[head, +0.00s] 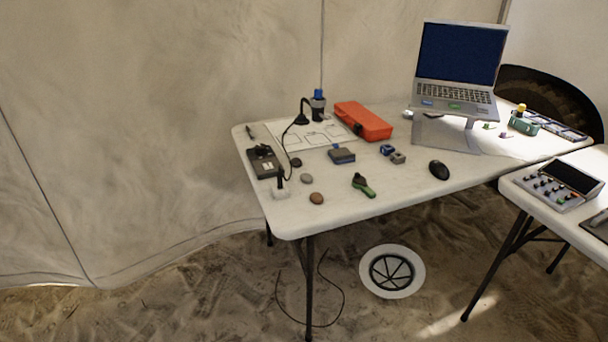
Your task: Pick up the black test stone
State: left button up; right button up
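A small dark round stone (296,163), which looks like the black test stone, lies on the left part of the white table (375,205). It is just right of a dark boxy device (264,162). A grey stone (307,179) and a brown stone (316,198) lie in front of it, nearer the table's front edge. A thin black cable passes close to the dark stone's left side; I cannot tell whether they touch. Neither of my grippers is in view.
A lamp-like device (318,105), a red case (363,121) and a laptop on a stand (455,70) stand farther back. A blue-grey box (341,155), green tool (363,186) and black mouse (439,170) lie rightward. A second table (535,205) adjoins at right.

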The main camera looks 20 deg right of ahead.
aim_at(295, 162)
jog(key=z, duration=1.45)
jog(key=i, duration=1.15)
jog(key=u, duration=2)
